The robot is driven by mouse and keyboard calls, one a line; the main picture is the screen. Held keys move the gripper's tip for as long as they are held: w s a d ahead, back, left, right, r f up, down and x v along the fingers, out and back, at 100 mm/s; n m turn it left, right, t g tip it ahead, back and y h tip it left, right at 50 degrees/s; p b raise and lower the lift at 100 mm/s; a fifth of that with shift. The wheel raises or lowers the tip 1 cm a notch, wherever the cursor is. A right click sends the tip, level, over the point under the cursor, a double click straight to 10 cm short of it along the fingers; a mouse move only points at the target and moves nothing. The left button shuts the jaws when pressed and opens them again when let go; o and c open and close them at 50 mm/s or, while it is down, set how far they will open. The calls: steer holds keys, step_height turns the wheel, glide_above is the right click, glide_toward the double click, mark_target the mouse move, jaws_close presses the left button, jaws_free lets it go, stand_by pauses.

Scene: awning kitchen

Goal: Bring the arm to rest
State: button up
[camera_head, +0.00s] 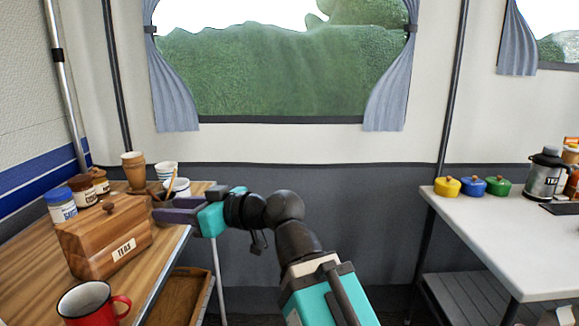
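My arm reaches up from the bottom centre and bends left, its dark joints in front of the grey lower wall. My gripper (184,204) points left at the right edge of the wooden table (182,236). Its two grey-purple fingers look spread apart, one nearer and one farther, with no object seen between them. Behind the fingertips stand a white cup with a wooden stick (180,187) and a striped cup (167,170). The fingers overlap this area in the picture, and I cannot tell whether they touch anything.
A wooden TEAS box (104,238), a red mug (90,303), several jars (61,205) and a wooden tumbler (134,170) crowd the left table. Space between the tables is open.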

steer(key=w+d+f+m+h+p, duration=0.25)
steer(key=d+f+p, duration=0.2)
steer(key=f, duration=0.45)
steer(key=w+d+f+m+g+h+p, duration=0.1)
steer(key=w+d+f+p, duration=0.3)
steer(key=f, duration=0.5)
steer(key=w+d+f+m+h+p, duration=0.25)
steer(key=d+f, duration=0.25)
steer(key=f, duration=0.4)
steer(key=s+d+f+m+g+h+p, duration=0.25)
steer(key=s+d+f+p, duration=0.25)
steer(key=s+d+f, duration=0.45)
steer(key=s+d+f+m+g+h+p, duration=0.15)
steer(key=s+d+f+g+p, duration=0.35)
steer(key=f, duration=0.7)
steer(key=s+d+f+m+g+h+p, duration=0.1)
steer(key=s+d+f+h, duration=0.1)
steer(key=s+d, duration=0.5)
steer(key=s+d+f+m+g+h+p, duration=0.1)
steer(key=s+d+f, duration=0.4)
steer(key=s, duration=0.7)
steer(key=shift+s+d+f+m+h, duration=0.15)
steer(key=shift+d+f+m+h, duration=0.05)
steer(key=shift+d+m+h, duration=0.65)
